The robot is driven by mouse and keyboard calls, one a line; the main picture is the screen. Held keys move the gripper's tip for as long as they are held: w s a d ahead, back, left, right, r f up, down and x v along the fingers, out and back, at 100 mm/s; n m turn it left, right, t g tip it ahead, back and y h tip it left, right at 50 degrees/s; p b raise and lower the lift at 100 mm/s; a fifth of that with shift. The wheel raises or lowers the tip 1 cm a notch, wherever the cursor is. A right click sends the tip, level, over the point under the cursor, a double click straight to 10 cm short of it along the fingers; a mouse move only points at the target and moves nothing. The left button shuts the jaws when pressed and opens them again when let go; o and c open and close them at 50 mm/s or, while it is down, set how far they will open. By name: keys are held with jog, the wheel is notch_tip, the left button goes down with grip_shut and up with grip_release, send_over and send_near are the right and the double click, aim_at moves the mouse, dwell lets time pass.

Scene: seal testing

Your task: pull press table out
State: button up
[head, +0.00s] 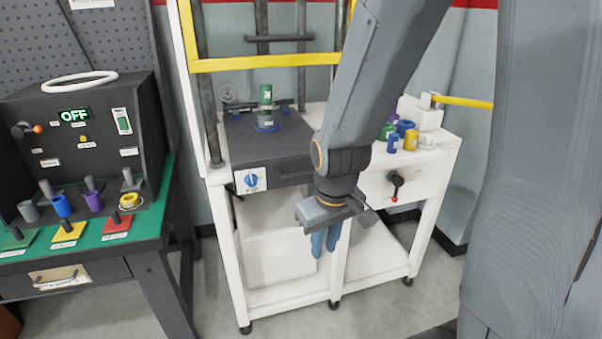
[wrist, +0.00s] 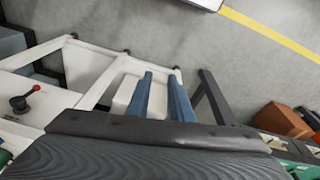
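The press table (head: 243,142) is a dark grey slab set in the top of a white press stand (head: 226,235). A green cylinder (head: 266,96) stands on it above a blue ring-like base. The right part of its dark front edge is partly hidden by my arm. My gripper (head: 324,253) hangs in front of the stand, below the press table's level, with its blue fingers pointing down. In the wrist view the fingers (wrist: 160,76) are apart with an empty gap between them. The press table cannot be made out in the wrist view.
A blue dial (head: 251,180) sits on the stand's front left. A red-tipped lever (head: 396,184) is on the right drawer front. Several coloured cylinders (head: 391,144) stand above it. A green-topped bench (head: 90,240) with a control box (head: 80,130) stands at left. Floor in front is clear.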

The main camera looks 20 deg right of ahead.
jog(key=w+d+f+n+t+p, duration=0.1)
jog(key=w+d+n+t+p, duration=0.15)
jog(key=w+n+t, duration=0.65)
jog(key=n+t+p, duration=0.5)
jog(key=n+p, duration=0.1)
jog(key=n, duration=0.1)
send_near(304, 175)
jog(key=w, duration=0.3)
jog(key=shift+f, duration=0.1)
jog(key=shift+w+f+p, duration=0.25)
jog(key=shift+w+p, duration=0.1)
jog(key=shift+w, duration=0.9)
jog(key=shift+w+f+p, duration=0.3)
jog(key=shift+w+p, duration=0.05)
jog(key=shift+w, duration=0.95)
jog(key=shift+w+f+p, duration=0.25)
jog(key=shift+w+p, duration=0.1)
jog(key=shift+w, duration=0.9)
grip_shut()
